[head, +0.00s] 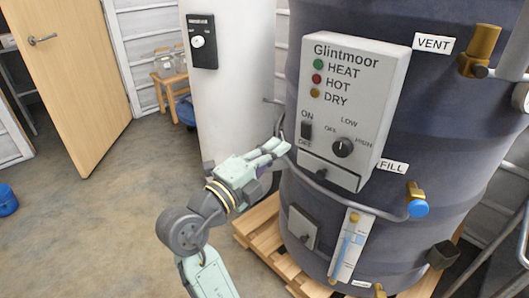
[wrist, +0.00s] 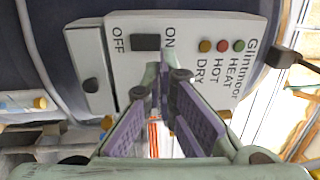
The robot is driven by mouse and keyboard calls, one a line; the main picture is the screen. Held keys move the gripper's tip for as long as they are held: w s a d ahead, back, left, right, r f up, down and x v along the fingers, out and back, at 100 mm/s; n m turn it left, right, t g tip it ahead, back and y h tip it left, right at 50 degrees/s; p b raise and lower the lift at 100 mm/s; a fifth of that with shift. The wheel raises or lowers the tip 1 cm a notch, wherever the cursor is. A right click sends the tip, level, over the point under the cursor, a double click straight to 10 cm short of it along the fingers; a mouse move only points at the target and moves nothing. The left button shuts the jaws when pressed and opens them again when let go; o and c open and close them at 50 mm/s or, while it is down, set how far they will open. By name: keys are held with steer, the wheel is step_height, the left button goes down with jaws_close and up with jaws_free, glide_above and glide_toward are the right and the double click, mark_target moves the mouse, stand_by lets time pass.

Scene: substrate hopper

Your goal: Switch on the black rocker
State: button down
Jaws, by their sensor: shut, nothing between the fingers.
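The black rocker (head: 306,130) is on the left of the pale Glintmoor control box (head: 372,75), between an ON label above and an OFF label below. It also shows in the wrist view (wrist: 146,42), with ON to its right and OFF to its left. I cannot tell which side is pressed in. My gripper (head: 284,144) is shut and empty, with its fingertips just left of and slightly below the rocker in the head view. In the wrist view the fingertips (wrist: 166,76) are near the rocker, and contact is not evident.
A grey pipe (head: 345,203) curves under the box to a blue-handled FILL valve (head: 417,208). The dark tank (head: 455,130) stands on a wooden pallet (head: 262,222). Floor at left is mostly clear.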

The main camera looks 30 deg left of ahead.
mark_target(306, 125)
steer(key=shift+p+x, duration=1.3)
steer(key=shift+x, duration=2.7)
steer(key=shift+w+r, duration=0.2)
steer(key=shift+r, duration=0.1)
steer(key=shift+w+d+g, duration=0.1)
steer(key=shift+w+g, duration=0.1)
steer(key=shift+g, duration=0.3)
steer(key=shift+f, duration=0.15)
steer(key=shift+s, duration=0.1)
